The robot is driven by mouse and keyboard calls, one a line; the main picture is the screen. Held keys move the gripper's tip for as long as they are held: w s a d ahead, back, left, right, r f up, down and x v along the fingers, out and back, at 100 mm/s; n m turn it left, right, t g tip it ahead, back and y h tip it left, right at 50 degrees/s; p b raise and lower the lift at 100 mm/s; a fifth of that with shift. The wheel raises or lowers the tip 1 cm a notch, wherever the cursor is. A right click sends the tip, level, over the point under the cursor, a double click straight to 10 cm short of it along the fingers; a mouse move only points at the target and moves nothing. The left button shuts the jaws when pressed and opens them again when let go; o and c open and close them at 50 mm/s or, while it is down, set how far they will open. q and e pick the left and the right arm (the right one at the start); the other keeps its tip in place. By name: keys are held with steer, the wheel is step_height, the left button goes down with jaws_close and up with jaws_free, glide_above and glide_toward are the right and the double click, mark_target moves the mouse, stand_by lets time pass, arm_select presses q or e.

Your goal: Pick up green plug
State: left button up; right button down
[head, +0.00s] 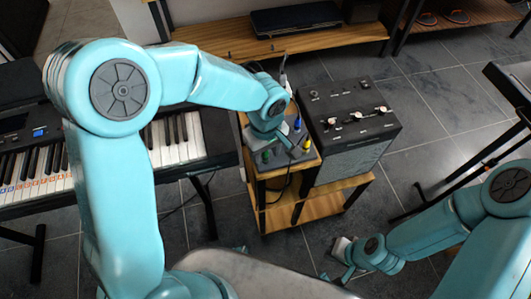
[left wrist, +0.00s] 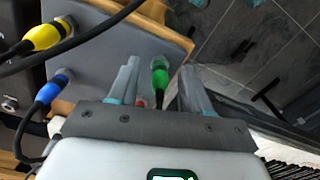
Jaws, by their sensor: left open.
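A yellow plug (left wrist: 45,35) and a blue plug (left wrist: 53,88) with black cables sit in the same panel. A small red part (left wrist: 141,102) shows beside the green plug. A black amplifier (head: 350,120) stands right of the panel; a keyboard (head: 180,140) stands left.

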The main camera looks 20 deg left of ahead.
arm_select(q)
jaws_close()
steer(key=shift+r, duration=0.15)
